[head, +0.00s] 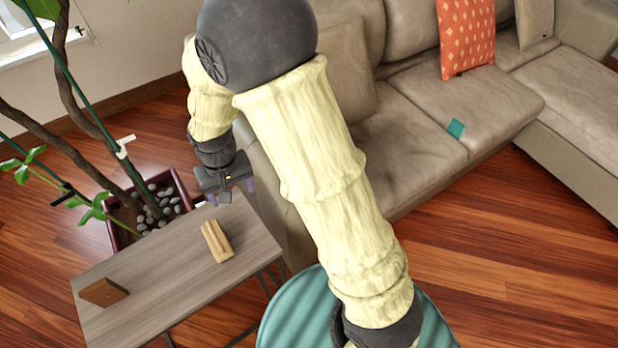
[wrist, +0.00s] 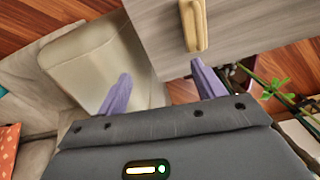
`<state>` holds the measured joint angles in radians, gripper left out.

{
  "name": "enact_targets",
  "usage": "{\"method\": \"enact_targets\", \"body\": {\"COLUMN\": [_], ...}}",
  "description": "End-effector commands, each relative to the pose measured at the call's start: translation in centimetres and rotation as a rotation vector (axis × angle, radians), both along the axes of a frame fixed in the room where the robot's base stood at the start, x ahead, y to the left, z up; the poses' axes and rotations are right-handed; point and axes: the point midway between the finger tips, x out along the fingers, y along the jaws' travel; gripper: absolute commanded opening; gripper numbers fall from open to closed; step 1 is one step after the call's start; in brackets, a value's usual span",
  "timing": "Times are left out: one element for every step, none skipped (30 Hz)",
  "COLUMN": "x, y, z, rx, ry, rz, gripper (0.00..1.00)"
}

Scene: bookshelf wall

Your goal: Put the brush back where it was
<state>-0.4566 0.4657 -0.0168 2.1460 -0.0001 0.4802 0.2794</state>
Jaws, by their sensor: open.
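A light wooden block-like piece with a ridged top, which looks like the brush (head: 216,241), lies on the grey wood side table (head: 170,255) near its right end. It also shows at the top of the wrist view (wrist: 194,25). My gripper (head: 226,192) is above the far right end of the table, apart from the brush. In the wrist view its two purple fingers (wrist: 163,88) are spread wide with nothing between them. I cannot see bristles on the brush.
A brown wooden block (head: 103,292) lies at the table's left end. A potted plant (head: 150,212) with stones stands behind the table, its stems rising at the left. The beige sofa (head: 400,130) is to the right. The table's middle is clear.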

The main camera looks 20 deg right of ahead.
Motion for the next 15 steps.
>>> {"method": "enact_targets", "body": {"x": [-0.3, -0.6, -1.1, -1.5, -1.9, -2.7, -3.3, -3.9, -4.8, -5.5, -6.1, -6.8, -7.2, -7.6, -8.0], "y": [-2.7, -4.0, -5.7, -7.0, -8.2, -9.9, -11.0, -12.1, -13.5, -14.3, -15.1, -15.9, -16.4, -16.8, -17.1], "z": [1.5, 2.1, 3.0, 3.5, 4.1, 4.7, 5.2, 5.6, 6.1, 6.4, 6.7, 7.0, 7.1, 7.2, 7.3], "rx": [0.010, 0.014, 0.018, 0.020, 0.022, 0.023, 0.023, 0.022, 0.022, 0.019, 0.017, 0.015, 0.013, 0.011, 0.010], "ry": [-0.022, -0.035, -0.049, -0.062, -0.075, -0.090, -0.102, -0.115, -0.130, -0.140, -0.150, -0.162, -0.169, -0.174, -0.179], "rz": [-0.030, -0.040, -0.054, -0.065, -0.075, -0.090, -0.101, -0.112, -0.126, -0.134, -0.141, -0.151, -0.155, -0.159, -0.162], "gripper": [0.69, 0.69, 0.69, 0.69, 0.69, 0.69, 0.69, 0.69, 0.69, 0.69, 0.69, 0.69, 0.69, 0.69, 0.69]}}
